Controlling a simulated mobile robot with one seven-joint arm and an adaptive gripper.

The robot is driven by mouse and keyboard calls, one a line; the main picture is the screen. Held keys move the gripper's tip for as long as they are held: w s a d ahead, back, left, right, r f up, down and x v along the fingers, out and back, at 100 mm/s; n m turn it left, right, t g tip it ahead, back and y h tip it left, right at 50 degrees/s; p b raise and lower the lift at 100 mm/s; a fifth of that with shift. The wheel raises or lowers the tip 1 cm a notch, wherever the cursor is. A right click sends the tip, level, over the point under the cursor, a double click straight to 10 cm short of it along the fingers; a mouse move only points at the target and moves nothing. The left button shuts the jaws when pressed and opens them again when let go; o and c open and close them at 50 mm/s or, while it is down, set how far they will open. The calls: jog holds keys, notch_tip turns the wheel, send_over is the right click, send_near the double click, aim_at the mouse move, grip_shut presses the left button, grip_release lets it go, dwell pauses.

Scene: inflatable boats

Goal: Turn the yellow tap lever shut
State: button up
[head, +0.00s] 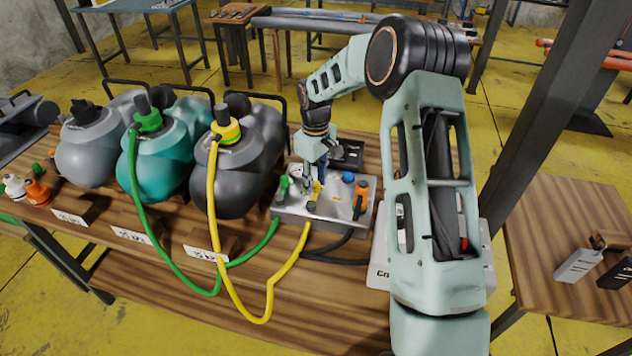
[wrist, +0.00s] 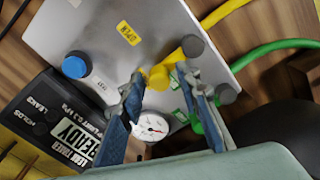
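The yellow tap lever (wrist: 158,76) shows in the wrist view on the grey metal box (wrist: 100,30), beside a yellow hose fitting (wrist: 190,48). My gripper (wrist: 162,82) is over the box with its two blue-padded fingers apart. The lever lies between the fingertips in the picture; I cannot tell whether either finger touches it. In the head view my gripper (head: 318,180) points down at the box (head: 330,215), and a small part of the yellow lever (head: 317,187) shows at its tips. The lever's base is partly hidden.
A round gauge (wrist: 150,127), a green tap (wrist: 200,125) and a blue knob (wrist: 75,66) stand close to my fingers. An orange fitting (head: 362,188) is at the box's right. Yellow (head: 225,255) and green (head: 165,240) hoses run to bulky containers at left. A black case (wrist: 60,120) lies beside the box.

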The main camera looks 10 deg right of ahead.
aim_at(315, 183)
notch_tip(315, 183, up, 12)
dwell(0.7)
dwell(0.4)
